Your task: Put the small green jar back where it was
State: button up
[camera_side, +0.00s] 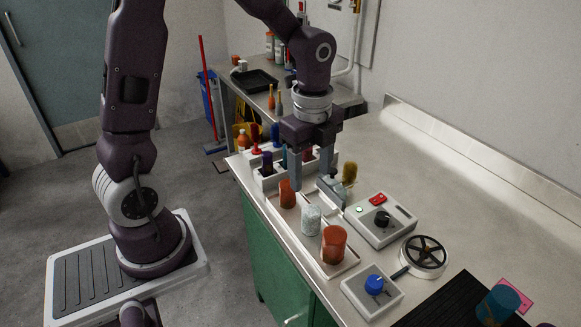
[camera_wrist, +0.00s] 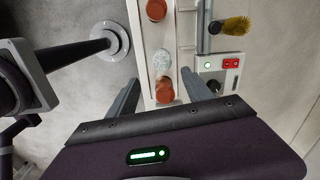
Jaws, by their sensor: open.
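A teal, see-through jar (camera_side: 498,303) stands at the bottom right of the side view, by a black mat; it is the only greenish jar I make out. A long white tray (camera_side: 345,268) holds a small orange-red jar (camera_side: 287,193), a white speckled jar (camera_side: 311,220) and a larger orange-red jar (camera_side: 334,245). My gripper (camera_side: 311,168) is open and empty, pointing down above the tray area, well away from the teal jar. In the wrist view my gripper (camera_wrist: 162,82) has its fingers apart, with the white speckled jar (camera_wrist: 162,62) ahead. The teal jar is not in the wrist view.
A control box with a black knob (camera_side: 380,220), a box with a blue knob (camera_side: 373,287) and a round spoked wheel (camera_side: 425,252) stand right of the tray. A yellow brush (camera_side: 349,172) is near my gripper. A pink pad (camera_side: 516,292) lies beside the black mat (camera_side: 445,308). The rear-right bench is clear.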

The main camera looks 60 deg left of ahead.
jog(key=s+d+r+n+t, duration=0.1)
jog(key=s+r+n+t, duration=0.1)
jog(key=s+r+n, duration=0.4)
jog(key=s+d+r+n+t, duration=0.2)
jog(key=s+r+n, duration=0.4)
jog(key=s+n, duration=0.4)
jog(key=shift+s+d+t, duration=0.15)
jog(key=shift+s+t, duration=0.1)
jog(key=shift+t, duration=0.25)
